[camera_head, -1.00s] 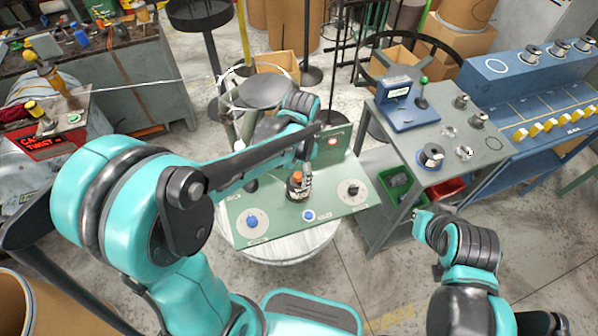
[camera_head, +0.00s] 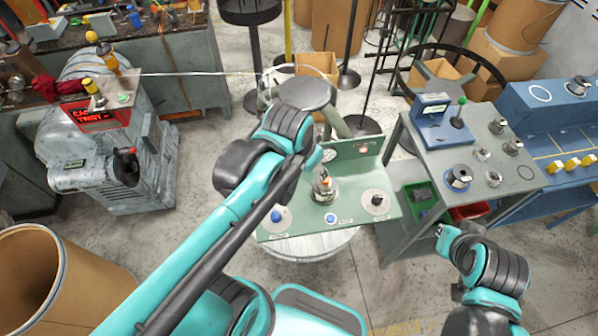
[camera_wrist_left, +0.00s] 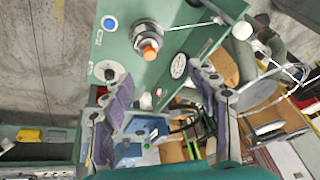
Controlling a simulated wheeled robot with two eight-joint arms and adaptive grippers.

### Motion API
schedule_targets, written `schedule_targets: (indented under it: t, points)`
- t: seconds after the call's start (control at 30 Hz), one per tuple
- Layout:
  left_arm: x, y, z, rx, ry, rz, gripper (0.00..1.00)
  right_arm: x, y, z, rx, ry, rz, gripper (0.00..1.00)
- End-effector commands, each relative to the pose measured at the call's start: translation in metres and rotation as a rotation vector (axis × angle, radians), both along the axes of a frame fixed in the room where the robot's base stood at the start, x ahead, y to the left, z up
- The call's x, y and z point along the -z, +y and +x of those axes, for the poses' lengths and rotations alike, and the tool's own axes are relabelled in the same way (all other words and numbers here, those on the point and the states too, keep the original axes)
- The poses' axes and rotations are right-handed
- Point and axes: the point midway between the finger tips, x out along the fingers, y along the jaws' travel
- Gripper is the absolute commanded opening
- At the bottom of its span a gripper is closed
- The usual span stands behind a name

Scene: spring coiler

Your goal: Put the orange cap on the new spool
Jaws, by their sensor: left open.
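The orange cap (camera_head: 322,178) shows at the top of the spool (camera_head: 324,191) on the green panel of the bench. In the left wrist view the orange cap (camera_wrist_left: 150,53) sits at the near end of the spool (camera_wrist_left: 146,34), roughly in line with it. Whether it is fully seated I cannot tell. My left gripper (camera_wrist_left: 157,76) is open and empty, its two purple fingers apart, with the cap beyond the fingertips. In the head view my left wrist partly hides the panel. My right gripper (camera_head: 441,231) hangs low at the right; its fingers are too small to read.
The green panel (camera_head: 352,207) carries a blue knob (camera_head: 278,216), a blue button (camera_head: 330,218) and a black knob (camera_head: 377,200). A grey table (camera_head: 460,141) with metal spools stands to the right. A grey machine with a red sign (camera_head: 92,116) stands left.

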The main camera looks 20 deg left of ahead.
Motion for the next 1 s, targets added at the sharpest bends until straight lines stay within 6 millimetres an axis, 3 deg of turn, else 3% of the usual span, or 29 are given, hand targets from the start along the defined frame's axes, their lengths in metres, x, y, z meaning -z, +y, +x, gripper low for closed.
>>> schedule_targets:
  t: [0.03,0.2,0.67,1.0]
  points:
    - [0.002,0.005,-0.012,-0.061,-0.048,-0.025,0.59,0.000,0.000,0.000,0.000,0.000,0.000,0.00]
    - [0.008,0.014,-0.030,-0.222,-0.178,-0.107,0.59,0.000,0.000,0.000,0.000,0.000,0.000,0.00]
    - [0.011,0.017,-0.035,-0.287,-0.233,-0.147,0.59,0.001,0.000,0.000,0.000,0.000,0.000,0.00]
    - [0.057,0.017,-0.035,-0.286,-0.231,-0.146,0.59,0.047,0.000,0.000,0.000,0.000,0.000,0.00]
